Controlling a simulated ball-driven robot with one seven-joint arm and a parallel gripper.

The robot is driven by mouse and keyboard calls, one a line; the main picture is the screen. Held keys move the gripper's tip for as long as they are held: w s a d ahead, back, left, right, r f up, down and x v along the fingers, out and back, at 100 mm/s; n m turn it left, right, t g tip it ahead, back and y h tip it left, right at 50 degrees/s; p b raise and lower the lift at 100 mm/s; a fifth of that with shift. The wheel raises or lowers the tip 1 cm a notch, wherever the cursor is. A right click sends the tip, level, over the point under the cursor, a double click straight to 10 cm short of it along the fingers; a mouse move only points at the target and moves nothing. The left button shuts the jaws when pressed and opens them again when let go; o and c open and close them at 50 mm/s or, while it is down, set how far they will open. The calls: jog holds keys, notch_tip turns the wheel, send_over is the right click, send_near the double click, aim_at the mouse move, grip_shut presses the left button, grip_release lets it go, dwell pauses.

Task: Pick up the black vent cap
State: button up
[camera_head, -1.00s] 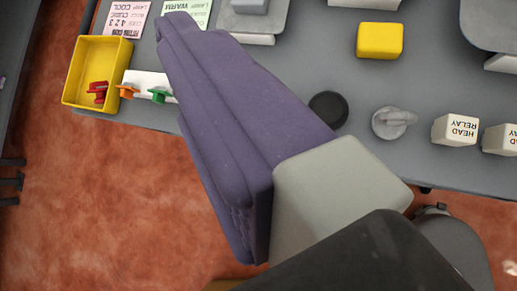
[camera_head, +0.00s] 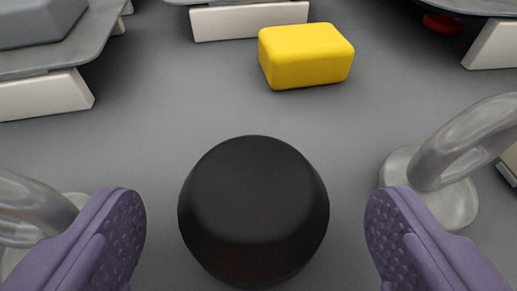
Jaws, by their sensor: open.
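The black vent cap (camera_head: 253,210) is a dark, round, flat-topped piece standing on the grey table (camera_head: 180,110). It sits in the lower middle of the view. My gripper (camera_head: 255,235) is open, with one purple padded finger to the left of the cap and the other to its right. There is a visible gap between each finger and the cap, and neither appears to touch it. The lower ends of the fingers run out of the picture.
A yellow block (camera_head: 305,55) lies behind the cap. A clear grey looped piece (camera_head: 445,165) stands close by the right finger, and a similar one (camera_head: 35,210) by the left finger. Grey platforms on white supports (camera_head: 45,95) stand at the back. Table between cap and block is clear.

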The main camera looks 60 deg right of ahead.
aim_at(250, 262)
jog(key=b+x, duration=0.1)
jog(key=x, duration=0.2)
jog(key=shift+d, duration=0.1)
jog(key=shift+c, duration=0.7)
jog(key=c, duration=1.1)
